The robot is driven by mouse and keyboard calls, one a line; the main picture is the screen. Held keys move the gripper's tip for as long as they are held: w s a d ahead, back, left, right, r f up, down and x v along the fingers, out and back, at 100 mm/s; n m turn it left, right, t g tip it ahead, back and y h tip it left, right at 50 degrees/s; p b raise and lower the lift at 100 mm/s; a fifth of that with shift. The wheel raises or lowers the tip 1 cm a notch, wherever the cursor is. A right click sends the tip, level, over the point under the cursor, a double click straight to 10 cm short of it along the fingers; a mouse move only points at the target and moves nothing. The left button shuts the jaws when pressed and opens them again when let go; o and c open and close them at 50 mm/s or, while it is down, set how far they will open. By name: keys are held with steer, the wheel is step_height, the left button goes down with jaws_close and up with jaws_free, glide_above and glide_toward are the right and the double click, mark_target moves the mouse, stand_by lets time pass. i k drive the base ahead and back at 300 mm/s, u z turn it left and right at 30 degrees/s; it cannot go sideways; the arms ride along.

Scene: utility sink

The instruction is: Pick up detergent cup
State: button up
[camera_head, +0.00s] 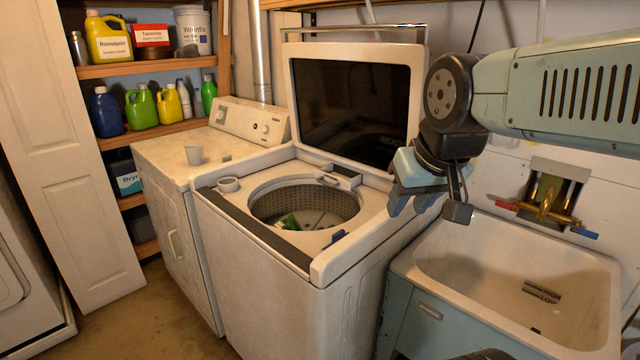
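My gripper (412,204) hangs at the right, over the right side of the open washing machine and near the sink's left edge. It is far to the right of the cup and does not touch it.
The washer (280,270) stands between cup and gripper, its lid (415,80) raised, green cloth in its drum. Shelves (150,68) hold several bottles behind. The sink (440,262) is at right.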

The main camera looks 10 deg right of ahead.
mark_target(194, 151)
steer(key=u, duration=0.15)
steer(key=i, duration=0.15)
steer(key=u, duration=2.05)
steer(key=i, duration=4.3)
steer(key=z, duration=0.1)
